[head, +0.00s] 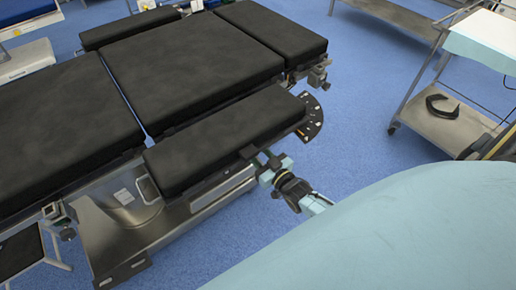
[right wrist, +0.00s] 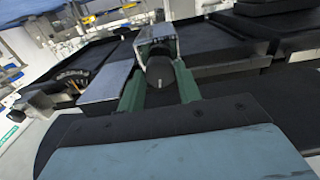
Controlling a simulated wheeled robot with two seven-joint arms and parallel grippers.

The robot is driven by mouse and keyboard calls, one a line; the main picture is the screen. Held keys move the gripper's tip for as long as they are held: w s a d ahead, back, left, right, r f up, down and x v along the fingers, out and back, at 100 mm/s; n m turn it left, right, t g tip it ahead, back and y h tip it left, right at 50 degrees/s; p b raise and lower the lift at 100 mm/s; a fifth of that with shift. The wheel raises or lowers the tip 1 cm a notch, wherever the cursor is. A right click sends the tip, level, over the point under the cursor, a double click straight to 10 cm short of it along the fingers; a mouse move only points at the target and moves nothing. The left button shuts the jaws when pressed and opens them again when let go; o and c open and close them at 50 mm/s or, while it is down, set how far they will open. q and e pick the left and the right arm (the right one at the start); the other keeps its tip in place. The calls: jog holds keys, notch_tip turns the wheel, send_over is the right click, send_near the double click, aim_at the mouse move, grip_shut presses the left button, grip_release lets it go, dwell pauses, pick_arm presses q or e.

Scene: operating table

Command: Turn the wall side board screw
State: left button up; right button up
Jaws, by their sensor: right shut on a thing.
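The operating table has black pads, and its near side board (head: 225,140) lies along the table edge in the head view. My right gripper (head: 275,170) is at the outer edge of this board, beside a rail clamp. In the right wrist view, the two green fingers of the right gripper (right wrist: 159,90) stand on either side of a black round screw knob (right wrist: 160,82) and are shut on it. A metal clamp block (right wrist: 156,42) sits just beyond the knob. In the head view the gripper mostly hides the screw. My left gripper is not in view.
A black quarter-round plate (head: 312,117) with light marks juts from the board's right end. Another clamp (head: 318,74) sits at the table corner. A steel trolley (head: 430,125) stands at the right. Blue floor (head: 365,100) is clear between them.

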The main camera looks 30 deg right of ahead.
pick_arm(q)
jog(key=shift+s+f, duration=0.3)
pick_arm(e)
jog(key=shift+n, duration=1.1)
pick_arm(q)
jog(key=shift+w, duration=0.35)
pick_arm(e)
jog(key=o, duration=1)
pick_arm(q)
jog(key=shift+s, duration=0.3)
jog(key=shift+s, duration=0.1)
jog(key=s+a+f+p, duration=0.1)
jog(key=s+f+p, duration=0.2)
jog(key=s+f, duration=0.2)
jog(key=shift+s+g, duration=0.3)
pick_arm(e)
jog(key=s+d, duration=0.1)
jog(key=s, duration=1.2)
jog(key=shift+s, duration=0.2)
